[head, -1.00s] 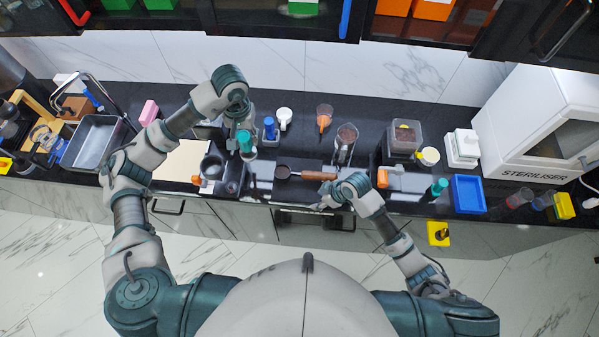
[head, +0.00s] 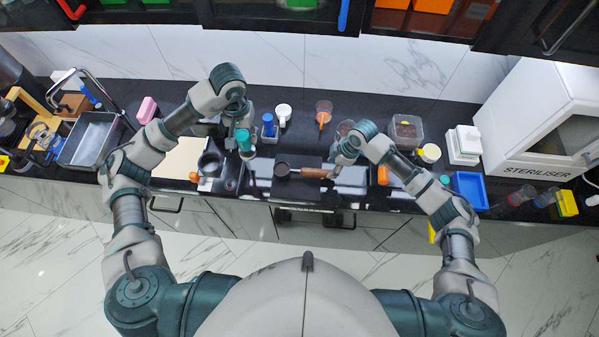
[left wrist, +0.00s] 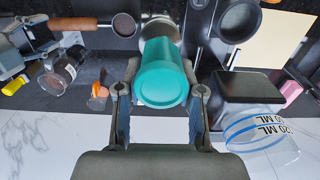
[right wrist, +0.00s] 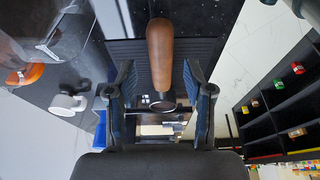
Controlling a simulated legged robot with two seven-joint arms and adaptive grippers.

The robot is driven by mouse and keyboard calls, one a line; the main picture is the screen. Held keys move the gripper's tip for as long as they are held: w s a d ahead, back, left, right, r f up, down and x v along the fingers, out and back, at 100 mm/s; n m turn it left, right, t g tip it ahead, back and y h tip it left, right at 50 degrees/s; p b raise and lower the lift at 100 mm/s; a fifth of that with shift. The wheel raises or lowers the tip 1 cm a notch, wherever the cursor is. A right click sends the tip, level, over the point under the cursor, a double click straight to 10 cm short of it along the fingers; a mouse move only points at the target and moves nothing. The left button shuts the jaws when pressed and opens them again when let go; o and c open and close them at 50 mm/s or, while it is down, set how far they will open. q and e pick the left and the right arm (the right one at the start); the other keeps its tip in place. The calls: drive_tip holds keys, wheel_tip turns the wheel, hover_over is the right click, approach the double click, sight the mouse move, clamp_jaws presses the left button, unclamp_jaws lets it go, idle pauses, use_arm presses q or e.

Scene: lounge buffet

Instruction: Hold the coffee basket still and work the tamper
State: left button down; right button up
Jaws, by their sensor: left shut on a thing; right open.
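The tamper (left wrist: 160,80) has a teal handle and a metal base. My left gripper (left wrist: 160,92) is shut on its handle; in the head view the tamper (head: 245,140) is upright, left of the basket. The coffee basket (head: 282,170) is a round dark cup with a brown wooden handle (head: 313,173) pointing right, lying on the counter; it also shows in the left wrist view (left wrist: 123,25). My right gripper (head: 340,168) is open at the handle's right end. In the right wrist view the handle (right wrist: 160,50) lies in line between the open fingers; contact is not visible.
A dark round cup (head: 210,164) stands left of the tamper. A blue-topped item (head: 268,126), a white cup (head: 283,112) and an orange-handled scoop (head: 323,115) stand behind. A clear container (head: 407,130) and a blue tray (head: 469,190) are on the right.

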sight(328, 172)
use_arm(q)
drive_tip(key=f+b, duration=0.1)
drive_tip(key=f, duration=0.1)
drive_tip(key=f+b, duration=0.2)
drive_tip(key=shift+d, duration=0.2)
use_arm(e)
drive_tip(key=x, duration=0.5)
drive_tip(key=shift+d+f, duration=0.15)
drive_tip(key=shift+f, duration=0.1)
use_arm(q)
drive_tip(key=shift+a+f, duration=0.1)
drive_tip(key=shift+f, duration=0.05)
use_arm(e)
drive_tip(key=shift+a+f, duration=0.3)
drive_tip(key=shift+f, duration=0.25)
use_arm(q)
drive_tip(key=shift+a, duration=0.1)
use_arm(e)
clamp_jaws()
